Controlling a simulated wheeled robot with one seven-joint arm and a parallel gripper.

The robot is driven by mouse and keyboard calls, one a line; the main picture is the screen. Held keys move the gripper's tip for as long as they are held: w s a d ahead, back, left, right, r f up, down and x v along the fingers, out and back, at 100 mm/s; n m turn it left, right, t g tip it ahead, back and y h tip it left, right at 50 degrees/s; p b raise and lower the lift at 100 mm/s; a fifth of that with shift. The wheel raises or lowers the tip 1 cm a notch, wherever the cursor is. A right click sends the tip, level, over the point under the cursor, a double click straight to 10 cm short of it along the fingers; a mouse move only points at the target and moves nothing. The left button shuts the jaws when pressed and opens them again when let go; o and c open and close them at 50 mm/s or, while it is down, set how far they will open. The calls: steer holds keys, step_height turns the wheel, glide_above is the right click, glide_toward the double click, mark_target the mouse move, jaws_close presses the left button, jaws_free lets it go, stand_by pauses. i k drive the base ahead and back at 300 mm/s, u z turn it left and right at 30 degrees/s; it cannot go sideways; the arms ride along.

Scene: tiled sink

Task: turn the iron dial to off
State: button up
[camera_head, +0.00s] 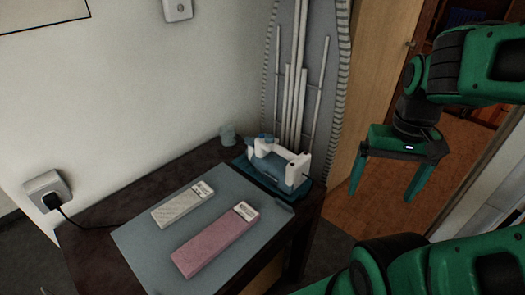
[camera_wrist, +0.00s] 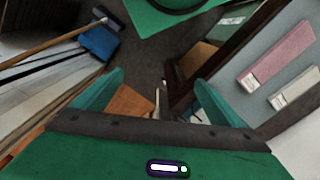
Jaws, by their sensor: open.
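The iron appears to be the white and blue appliance (camera_head: 283,163) at the back right corner of the dark table, on a teal base, in the head view. Its dial is too small to make out. My gripper (camera_head: 382,195) is open and empty, with its fingers pointing down. It hangs to the right of the table and the iron in the picture, clear of both. In the wrist view my gripper's two green fingers (camera_wrist: 160,78) are spread apart with nothing held between them. I cannot make out the iron clearly in the wrist view.
A grey mat (camera_head: 160,245) on the table bears a pink block (camera_head: 213,242) and a pale block (camera_head: 180,207). A small glass (camera_head: 228,134) stands at the back. An ironing board (camera_head: 330,65) leans behind the iron. A wall socket (camera_head: 48,190) has a plugged cord.

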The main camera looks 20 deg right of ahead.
mark_target(269, 139)
steer(key=z, duration=0.35)
steer(key=k, duration=1.4)
steer(key=u, duration=0.5)
steer(key=i, duration=1)
steer(key=u, duration=0.05)
